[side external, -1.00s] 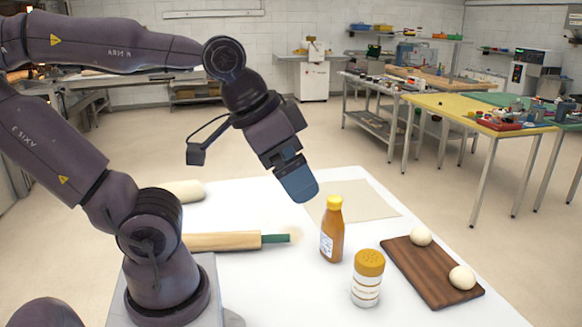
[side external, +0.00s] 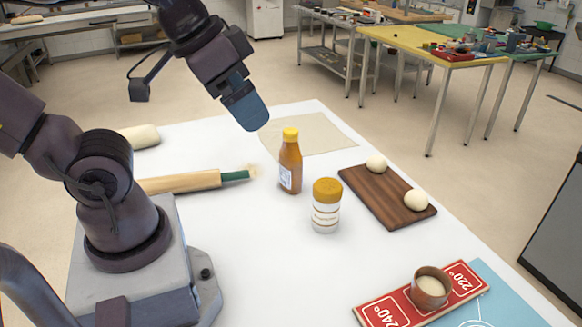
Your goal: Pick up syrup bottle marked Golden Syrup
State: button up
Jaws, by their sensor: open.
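An amber syrup bottle (side external: 290,167) with a yellow cap and a pale label stands upright on the white table. The words on its label are too small to read. My gripper (side external: 248,112) is above the table, up and left of the bottle in the picture. It is open, tilted downward and apart from the bottle. Its fingers are seen mostly edge-on, so the gap between them is hidden.
A white shaker (side external: 326,212) with a mustard lid stands close to the bottle. A rolling pin (side external: 183,182) lies left. A dark board (side external: 385,198) with two dough balls is right. A bowl (side external: 430,289) sits on a red marked strip (side external: 385,311) in front. A beige sheet (side external: 310,135) lies behind.

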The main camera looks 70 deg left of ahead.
jog(key=c, duration=0.6)
jog(key=shift+o, duration=0.2)
jog(key=m+g+y, duration=0.1)
jog(key=m+y, duration=1.6)
jog(key=m, duration=0.4)
send_near(292, 140)
jog(key=x, duration=1.2)
jog(key=shift+r, duration=0.1)
